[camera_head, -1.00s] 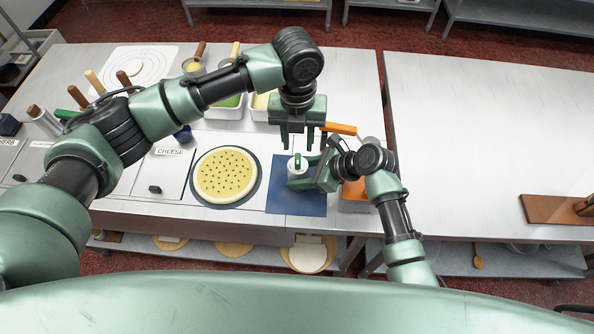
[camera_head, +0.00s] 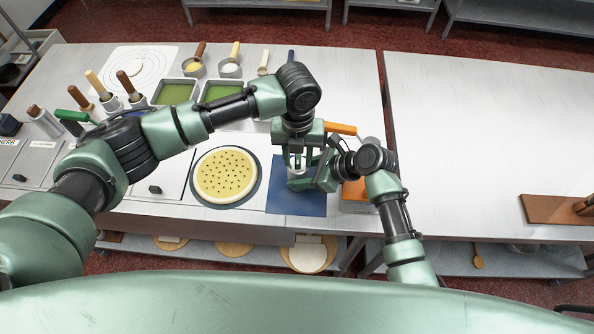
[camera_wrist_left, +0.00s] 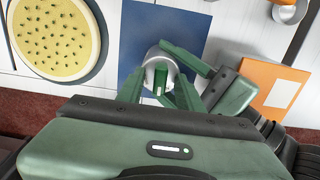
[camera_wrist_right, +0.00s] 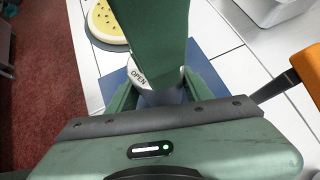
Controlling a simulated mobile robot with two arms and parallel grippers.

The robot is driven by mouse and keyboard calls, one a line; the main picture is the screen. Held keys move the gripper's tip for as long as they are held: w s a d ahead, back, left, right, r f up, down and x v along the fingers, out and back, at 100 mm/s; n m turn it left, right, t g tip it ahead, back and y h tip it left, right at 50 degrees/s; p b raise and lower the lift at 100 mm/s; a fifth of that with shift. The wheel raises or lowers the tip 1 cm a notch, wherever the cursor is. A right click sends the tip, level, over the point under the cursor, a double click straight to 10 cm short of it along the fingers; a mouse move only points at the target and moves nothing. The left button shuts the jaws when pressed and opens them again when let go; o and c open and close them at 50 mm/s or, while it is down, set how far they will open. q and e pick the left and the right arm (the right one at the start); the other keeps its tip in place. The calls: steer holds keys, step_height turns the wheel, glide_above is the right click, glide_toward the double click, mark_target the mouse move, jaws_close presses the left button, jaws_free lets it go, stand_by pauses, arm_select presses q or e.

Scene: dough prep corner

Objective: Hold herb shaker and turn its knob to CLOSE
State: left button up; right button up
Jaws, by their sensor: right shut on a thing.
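The herb shaker (camera_wrist_left: 151,56) is a pale cylinder with a green knob (camera_wrist_left: 160,80) on top, standing over the blue mat in the left wrist view. Its side reads OPEN in the right wrist view (camera_wrist_right: 139,77). My right gripper (camera_wrist_right: 157,97) is shut on the shaker body from the side. My left gripper (camera_wrist_left: 160,92) points down from above, its fingers apart on either side of the knob; I see a gap and no clear contact. In the head view the shaker (camera_head: 297,167) is largely hidden by both grippers.
The blue mat (camera_head: 295,202) lies under the shaker. A pizza base (camera_head: 225,175) sits just left of it. An orange-handled tool (camera_head: 341,128) and an orange block (camera_head: 355,190) are close on the right. The right-hand table is mostly bare.

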mark_target(297, 159)
arm_select(q)
steer(key=shift+c, duration=0.4)
jaws_close()
steer(key=shift+m, duration=1.7)
steer(key=shift+o, duration=0.7)
jaws_free()
steer(key=shift+r, duration=0.1)
steer(key=shift+r, duration=2.95)
steer(key=shift+c, duration=0.3)
